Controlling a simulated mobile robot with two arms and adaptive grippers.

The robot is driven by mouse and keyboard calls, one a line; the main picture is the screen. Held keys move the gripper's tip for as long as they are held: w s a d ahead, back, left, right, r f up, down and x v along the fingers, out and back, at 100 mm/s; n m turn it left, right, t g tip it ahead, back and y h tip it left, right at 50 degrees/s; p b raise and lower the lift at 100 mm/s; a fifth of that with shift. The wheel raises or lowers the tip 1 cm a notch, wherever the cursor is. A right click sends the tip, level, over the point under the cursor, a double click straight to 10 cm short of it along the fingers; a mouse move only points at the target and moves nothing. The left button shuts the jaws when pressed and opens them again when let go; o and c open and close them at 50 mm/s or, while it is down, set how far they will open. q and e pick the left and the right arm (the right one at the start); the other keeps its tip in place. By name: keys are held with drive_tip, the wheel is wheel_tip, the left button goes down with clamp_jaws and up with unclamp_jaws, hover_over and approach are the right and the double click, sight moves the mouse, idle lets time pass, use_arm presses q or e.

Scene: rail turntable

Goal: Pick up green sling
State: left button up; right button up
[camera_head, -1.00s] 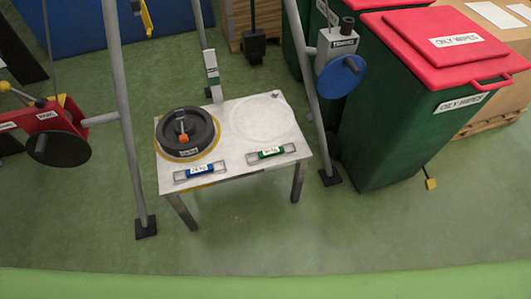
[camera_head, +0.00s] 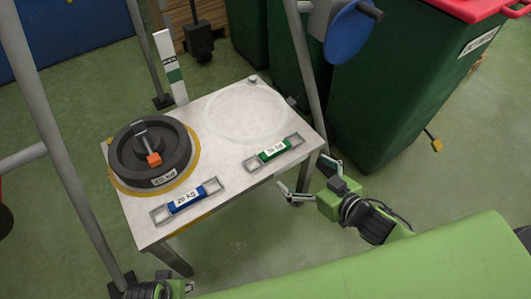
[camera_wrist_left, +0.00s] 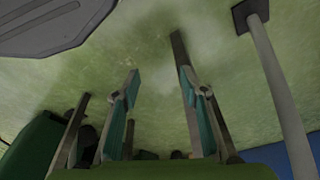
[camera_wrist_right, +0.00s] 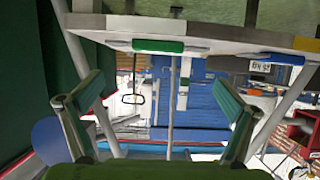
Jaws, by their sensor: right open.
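The green sling (camera_head: 274,150), a green labelled bar with metal loops at its ends, lies near the front edge of the white table (camera_head: 222,146). In the right wrist view the green sling (camera_wrist_right: 158,46) shows above and between the fingers. My right gripper (camera_head: 308,178) is open and empty, just off the table's front right corner, apart from the sling. In the right wrist view its fingers (camera_wrist_right: 158,85) are spread wide. My left gripper shows only partly at the bottom left of the head view; in the left wrist view its fingers (camera_wrist_left: 158,82) are apart and empty over the floor.
A blue sling (camera_head: 193,198) labelled 20 kg lies left of the green one. A black round weight (camera_head: 128,158) sits in a yellow ring behind it. Grey frame posts (camera_head: 307,75) stand around the table. A green bin (camera_head: 390,100) stands at the right.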

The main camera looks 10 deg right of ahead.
drive_tip(key=b, duration=0.2)
approach(275, 149)
drive_tip(key=x, duration=0.3)
drive_tip(key=shift+b+x, duration=0.45)
drive_tip(key=shift+x, duration=1.9)
drive_tip(key=shift+w+f, duration=0.2)
drive_tip(key=shift+w, duration=0.15)
use_arm(q)
drive_tip(key=w+v, duration=0.2)
drive_tip(key=v, duration=0.9)
drive_tip(key=shift+r+t, duration=0.3)
drive_tip(key=shift+r, duration=0.25)
use_arm(e)
drive_tip(key=c, duration=1.2)
